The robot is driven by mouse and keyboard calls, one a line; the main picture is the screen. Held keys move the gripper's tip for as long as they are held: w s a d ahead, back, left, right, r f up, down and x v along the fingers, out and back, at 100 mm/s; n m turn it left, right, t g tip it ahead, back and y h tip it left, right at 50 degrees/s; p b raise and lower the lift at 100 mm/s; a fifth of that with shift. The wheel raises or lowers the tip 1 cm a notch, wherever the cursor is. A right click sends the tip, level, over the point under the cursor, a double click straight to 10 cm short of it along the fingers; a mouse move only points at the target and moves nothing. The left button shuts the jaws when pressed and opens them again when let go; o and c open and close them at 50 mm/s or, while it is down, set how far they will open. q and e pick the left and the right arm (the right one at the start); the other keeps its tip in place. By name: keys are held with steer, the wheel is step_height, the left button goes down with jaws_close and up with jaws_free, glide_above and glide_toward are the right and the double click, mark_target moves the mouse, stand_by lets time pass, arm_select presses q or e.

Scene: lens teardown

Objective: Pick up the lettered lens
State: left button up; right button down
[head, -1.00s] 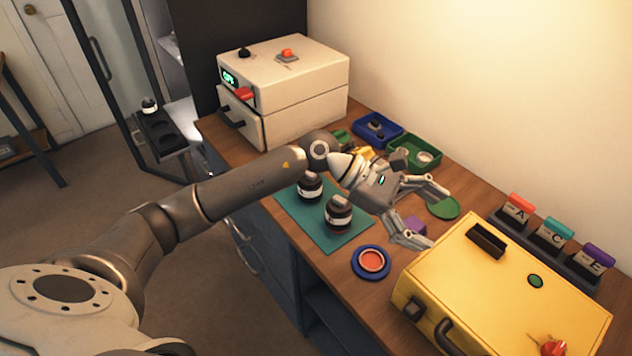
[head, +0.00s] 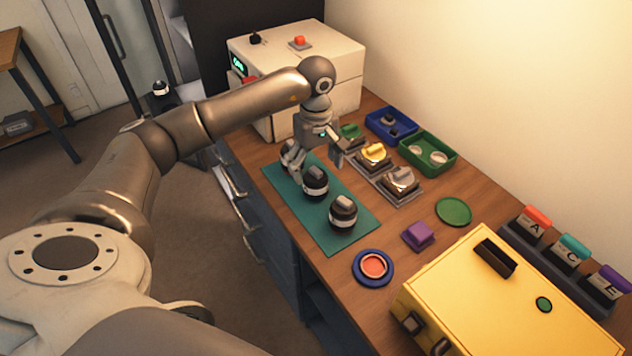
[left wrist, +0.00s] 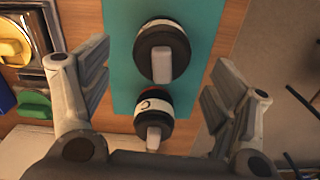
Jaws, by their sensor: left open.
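A white box machine (head: 350,85) stands behind the arm. Right of the mat are a grey tray with coloured pieces (head: 410,196), blue (head: 392,112) and green bins (head: 452,172).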

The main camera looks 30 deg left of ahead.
mark_target(316, 181)
arm_select(q)
steer(key=shift+s+f, duration=0.1)
steer(key=shift+f, duration=0.15)
steer(key=shift+d+f, duration=0.1)
steer(key=shift+f, duration=0.2)
step_height(316, 181, down, 4)
steer(key=shift+f+p, duration=0.2)
steer(key=shift+p, duration=0.9)
steer(key=shift+f, duration=0.2)
arm_select(e)
steer(key=shift+s+r, duration=0.15)
steer(key=shift+r, duration=0.4)
steer(key=shift+s+r, duration=0.15)
steer(key=shift+r, duration=0.4)
arm_select(q)
steer(key=c, duration=1.1)
